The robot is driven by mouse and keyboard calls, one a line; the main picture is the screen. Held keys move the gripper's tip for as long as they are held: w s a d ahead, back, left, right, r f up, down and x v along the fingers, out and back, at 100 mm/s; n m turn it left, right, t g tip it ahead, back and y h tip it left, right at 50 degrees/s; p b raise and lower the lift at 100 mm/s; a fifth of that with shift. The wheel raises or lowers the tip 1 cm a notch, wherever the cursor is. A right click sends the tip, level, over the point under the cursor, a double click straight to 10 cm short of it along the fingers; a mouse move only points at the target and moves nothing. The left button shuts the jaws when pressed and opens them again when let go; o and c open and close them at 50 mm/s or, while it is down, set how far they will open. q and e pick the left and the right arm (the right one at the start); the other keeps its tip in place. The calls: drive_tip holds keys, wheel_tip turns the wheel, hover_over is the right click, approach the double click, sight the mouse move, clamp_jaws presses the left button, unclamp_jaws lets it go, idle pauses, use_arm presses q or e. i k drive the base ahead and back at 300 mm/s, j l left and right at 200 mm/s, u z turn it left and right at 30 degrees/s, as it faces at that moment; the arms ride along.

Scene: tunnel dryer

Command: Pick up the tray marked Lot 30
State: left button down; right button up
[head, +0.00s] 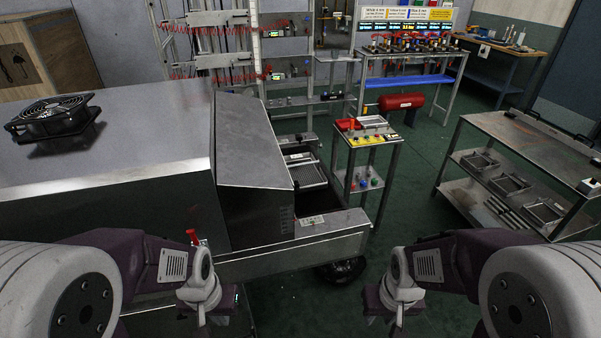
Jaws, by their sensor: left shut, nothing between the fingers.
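Metal mesh trays sit in the open outlet of the dryer; the nearest tray (309,177) lies behind the end plate, with another tray (298,158) beyond it. I cannot read a lot number on any tray, so I cannot tell which is Lot 30. My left gripper (218,312) is at the bottom, left of centre, below its wrist, shut and empty, apart from the trays. My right gripper (396,312) is at the bottom, right of centre, also away from the trays; its fingers are too hidden to judge.
The steel dryer housing (120,125) fills the left, with a fan (55,117) on top. A small stand (367,138) with coloured items is beyond the outlet. A steel cart (530,150) at right carries several trays on its lower shelf. Green floor between is clear.

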sight(303, 168)
drive_tip(key=i+l+u, duration=0.55)
drive_tip(key=l, duration=0.15)
drive_tip(key=l+u, duration=0.25)
drive_tip(key=l, duration=0.15)
drive_tip(key=i+l+u, duration=0.15)
drive_tip(key=l+u, duration=0.15)
drive_tip(key=l, duration=0.15)
drive_tip(key=i+l+u, duration=0.1)
drive_tip(key=l+u, duration=0.15)
drive_tip(key=l, duration=0.2)
drive_tip(key=l+u, duration=0.3)
drive_tip(key=l, duration=0.15)
